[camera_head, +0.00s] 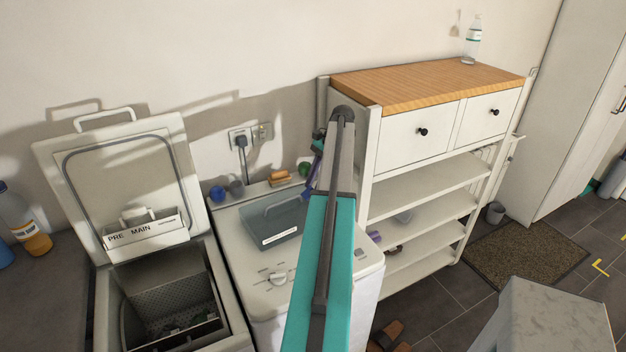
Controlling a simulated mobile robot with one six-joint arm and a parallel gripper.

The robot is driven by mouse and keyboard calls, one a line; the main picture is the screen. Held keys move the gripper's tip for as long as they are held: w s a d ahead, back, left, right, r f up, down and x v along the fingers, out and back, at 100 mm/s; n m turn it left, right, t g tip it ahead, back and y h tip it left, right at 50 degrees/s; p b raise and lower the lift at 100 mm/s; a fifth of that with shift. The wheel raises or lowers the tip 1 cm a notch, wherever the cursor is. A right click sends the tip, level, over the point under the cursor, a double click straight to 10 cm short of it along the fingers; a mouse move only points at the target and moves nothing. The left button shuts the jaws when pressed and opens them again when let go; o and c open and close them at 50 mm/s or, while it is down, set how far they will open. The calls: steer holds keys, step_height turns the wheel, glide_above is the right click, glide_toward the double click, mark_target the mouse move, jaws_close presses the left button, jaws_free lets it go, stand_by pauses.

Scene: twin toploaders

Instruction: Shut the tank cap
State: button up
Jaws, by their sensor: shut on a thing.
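Two toploaders stand side by side. The left one has its white lid (125,170) raised and leaning back, with an opening below. The right one (255,247) has a grey lid (272,222) with a raised handle, lying flat on its top. I cannot tell for sure which part is the tank cap. My teal and grey arm reaches up past the right machine's right side. A small purple part of my gripper (310,178) shows beside the arm, near the grey lid's right edge. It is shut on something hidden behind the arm.
Blue, grey and green round items (217,193) and a brush-like item (280,177) sit along the right machine's back edge. A white shelf unit (440,140) stands close on the right, bearing a bottle (473,40). Open floor and a doormat (525,256) lie beyond.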

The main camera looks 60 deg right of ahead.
steer(key=shift+s+d+f+y, duration=0.1)
steer(key=shift+d+f+y, duration=0.05)
steer(key=shift+y, duration=0.25)
steer(key=shift+t, duration=0.3)
steer(key=o, duration=0.7)
steer(key=shift+r+b, duration=0.45)
steer(key=shift+r, duration=0.35)
steer(key=shift+s+a+r, duration=0.15)
steer(key=shift+a+r, duration=0.2)
steer(key=shift+r, duration=0.2)
steer(key=shift+s+a+r, duration=0.15)
steer(key=shift+a+r, duration=0.15)
steer(key=shift+r, duration=0.2)
steer(key=shift+s+a+r+p, duration=0.2)
steer(key=shift+s+a+p, duration=0.8)
steer(key=shift+a, duration=1.15)
steer(key=shift+s+a+r+p, duration=0.2)
steer(key=shift+s+a+p, duration=0.25)
steer(key=shift+s+a, duration=1.3)
steer(key=shift+s+a+r+p, duration=0.2)
steer(key=shift+s+a+p, duration=0.6)
steer(key=shift+a, duration=1.75)
